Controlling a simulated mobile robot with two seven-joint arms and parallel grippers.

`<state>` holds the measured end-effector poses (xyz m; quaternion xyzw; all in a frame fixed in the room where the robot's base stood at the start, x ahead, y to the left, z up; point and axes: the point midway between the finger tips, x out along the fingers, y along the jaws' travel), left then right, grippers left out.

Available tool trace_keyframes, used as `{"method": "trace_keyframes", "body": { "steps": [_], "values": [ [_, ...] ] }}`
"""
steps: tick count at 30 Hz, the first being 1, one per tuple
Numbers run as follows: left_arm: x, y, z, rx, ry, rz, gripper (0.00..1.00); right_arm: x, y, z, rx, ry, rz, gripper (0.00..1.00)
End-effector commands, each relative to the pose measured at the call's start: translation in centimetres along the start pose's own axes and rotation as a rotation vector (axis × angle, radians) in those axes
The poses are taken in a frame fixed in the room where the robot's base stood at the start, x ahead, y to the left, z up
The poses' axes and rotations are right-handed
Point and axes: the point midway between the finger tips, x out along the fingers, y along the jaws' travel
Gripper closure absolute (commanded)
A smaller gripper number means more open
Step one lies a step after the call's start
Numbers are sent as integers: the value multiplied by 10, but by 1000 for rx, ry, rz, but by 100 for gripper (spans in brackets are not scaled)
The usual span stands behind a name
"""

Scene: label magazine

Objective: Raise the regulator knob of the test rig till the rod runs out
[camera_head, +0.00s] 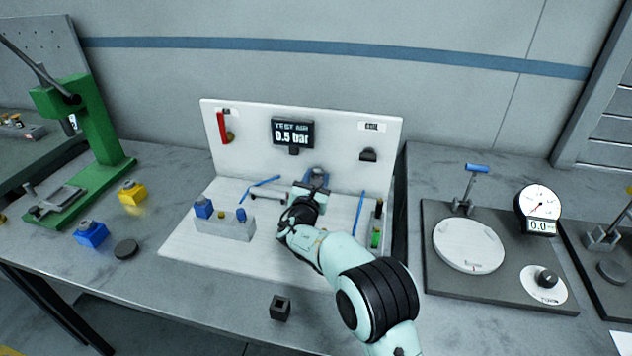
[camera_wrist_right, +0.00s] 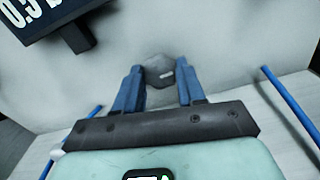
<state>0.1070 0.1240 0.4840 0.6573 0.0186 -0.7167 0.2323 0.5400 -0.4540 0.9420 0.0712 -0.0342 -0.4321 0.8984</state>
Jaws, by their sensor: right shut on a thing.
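The test rig (camera_head: 250,120) is a white back panel and base plate on the bench. Its dark display (camera_head: 293,133) reads 0.5 bar. My right gripper (camera_head: 316,178) reaches the foot of the back panel, below and right of the display, and its body hides much there. In the right wrist view, its blue fingers (camera_wrist_right: 159,86) are shut on the grey faceted regulator knob (camera_wrist_right: 161,71), in front of the white panel. The knob is hidden in the head view. I cannot make out the rod for certain. My left gripper is not in view.
A grey block with blue parts (camera_head: 225,224) stands left of my arm, and blue tubes (camera_head: 359,214) run on both sides. A red handle (camera_head: 222,128) is on the panel's left. A small dark block (camera_head: 280,307) lies in front. A dial gauge (camera_head: 538,204) stands right.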

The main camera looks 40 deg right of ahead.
Motion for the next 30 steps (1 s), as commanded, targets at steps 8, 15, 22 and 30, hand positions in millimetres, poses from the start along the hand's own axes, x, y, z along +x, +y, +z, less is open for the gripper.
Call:
{"method": "trace_keyframes", "body": {
  "steps": [8, 15, 22, 30],
  "values": [
    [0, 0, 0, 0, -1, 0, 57, 0, 0, 0, -1, 1, 0, 35],
    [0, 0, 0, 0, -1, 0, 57, -4, 0, 0, -1, 1, 0, 35],
    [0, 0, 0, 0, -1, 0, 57, -39, 2, 0, 0, 4, 5, 35],
    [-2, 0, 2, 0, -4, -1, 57, -100, 1, 0, -1, 3, 3, 35]
  ]
}}
